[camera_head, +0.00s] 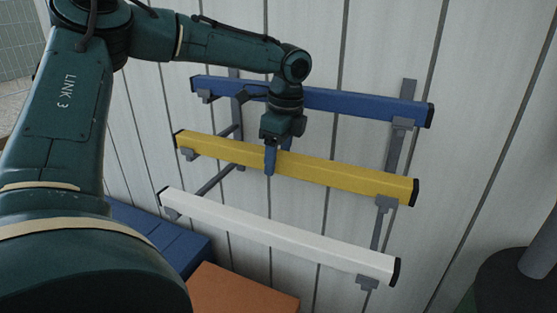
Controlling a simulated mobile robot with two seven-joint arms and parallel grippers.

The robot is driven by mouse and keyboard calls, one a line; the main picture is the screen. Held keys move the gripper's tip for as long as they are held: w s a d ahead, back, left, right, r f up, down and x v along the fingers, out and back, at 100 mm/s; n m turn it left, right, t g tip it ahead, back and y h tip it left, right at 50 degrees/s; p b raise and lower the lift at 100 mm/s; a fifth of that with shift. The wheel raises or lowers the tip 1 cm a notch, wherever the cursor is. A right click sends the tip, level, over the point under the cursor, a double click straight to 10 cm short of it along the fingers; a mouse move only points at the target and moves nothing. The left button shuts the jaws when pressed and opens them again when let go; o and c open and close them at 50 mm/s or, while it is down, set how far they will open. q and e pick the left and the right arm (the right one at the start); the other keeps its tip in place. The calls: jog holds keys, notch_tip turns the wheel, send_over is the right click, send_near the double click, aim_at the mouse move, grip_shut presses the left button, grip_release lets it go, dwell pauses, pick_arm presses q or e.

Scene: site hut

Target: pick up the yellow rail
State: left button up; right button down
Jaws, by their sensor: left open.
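The yellow rail (345,178) lies across the middle pair of brackets of a grey wall rack (396,150), between a blue rail above and a white rail below. It has black end caps and slopes down to the right in the picture. My left gripper (277,160) points down at the yellow rail, left of its middle. Its blue fingers are open. One finger shows in front of the rail and the other is partly hidden behind it, so the fingers appear to be on either side. I cannot tell whether they touch it. My right gripper is not in view.
The blue rail (350,103) is on the upper brackets, behind my left wrist. The white rail (290,240) is on the lower brackets. A blue box (165,235) and an orange box (240,290) stand below. A dark round object (510,283) is at lower right.

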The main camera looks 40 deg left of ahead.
pick_arm(q)
jog(key=shift+c, duration=0.3)
jog(key=shift+r, duration=0.1)
grip_shut()
